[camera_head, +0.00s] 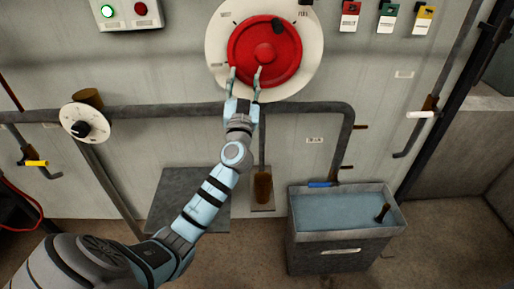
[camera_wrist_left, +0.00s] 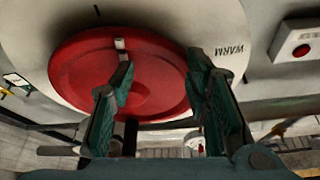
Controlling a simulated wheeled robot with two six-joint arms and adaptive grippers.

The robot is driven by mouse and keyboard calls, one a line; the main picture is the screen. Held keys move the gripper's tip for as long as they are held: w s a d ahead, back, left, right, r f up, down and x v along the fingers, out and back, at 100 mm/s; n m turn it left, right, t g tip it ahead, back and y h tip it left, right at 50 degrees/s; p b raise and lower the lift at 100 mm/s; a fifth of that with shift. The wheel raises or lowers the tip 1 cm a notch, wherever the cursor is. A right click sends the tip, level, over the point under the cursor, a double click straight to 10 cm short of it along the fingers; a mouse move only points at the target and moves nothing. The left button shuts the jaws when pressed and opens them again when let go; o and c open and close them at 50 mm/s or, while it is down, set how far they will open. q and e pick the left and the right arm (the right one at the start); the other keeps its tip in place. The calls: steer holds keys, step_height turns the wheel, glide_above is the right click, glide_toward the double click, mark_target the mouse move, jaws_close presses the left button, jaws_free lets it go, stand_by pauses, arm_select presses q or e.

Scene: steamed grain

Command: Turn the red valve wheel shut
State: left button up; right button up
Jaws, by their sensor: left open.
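The red valve wheel (camera_head: 264,52) is mounted on a round white plate (camera_head: 308,72) at the top middle of the head view. A dark knob (camera_head: 278,27) sits near its upper rim. My left gripper (camera_head: 245,76) is open at the wheel's lower edge, its two fingers apart and pointing up at it. In the left wrist view the wheel (camera_wrist_left: 85,78) fills the space ahead. One finger overlaps its face and the other lies by its rim; I cannot tell whether either touches. The left gripper (camera_wrist_left: 160,75) holds nothing. My right gripper is not in view.
A grey pipe (camera_head: 180,110) runs below the wheel. A white dial (camera_head: 82,122) is at the left. A grey water tank (camera_head: 345,240) stands at lower right. A box with green and red buttons (camera_head: 125,12) and several coloured tags (camera_head: 385,18) are on the wall.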

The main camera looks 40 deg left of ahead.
arm_select(q)
steer(key=shift+d+f, duration=0.55)
steer(key=shift+f, duration=0.05)
steer(key=s+a+r+b+v, duration=0.1)
steer(key=b+v, duration=0.3)
steer(key=v, duration=0.9)
step_height(320, 180, down, 11)
steer(key=w+m+g+h, duration=0.1)
steer(key=w+m+h, duration=0.1)
steer(key=h, duration=0.1)
steer(key=shift+w+d+m+g, duration=0.25)
steer(key=shift+d+m+g, duration=0.05)
steer(key=shift+d, duration=0.15)
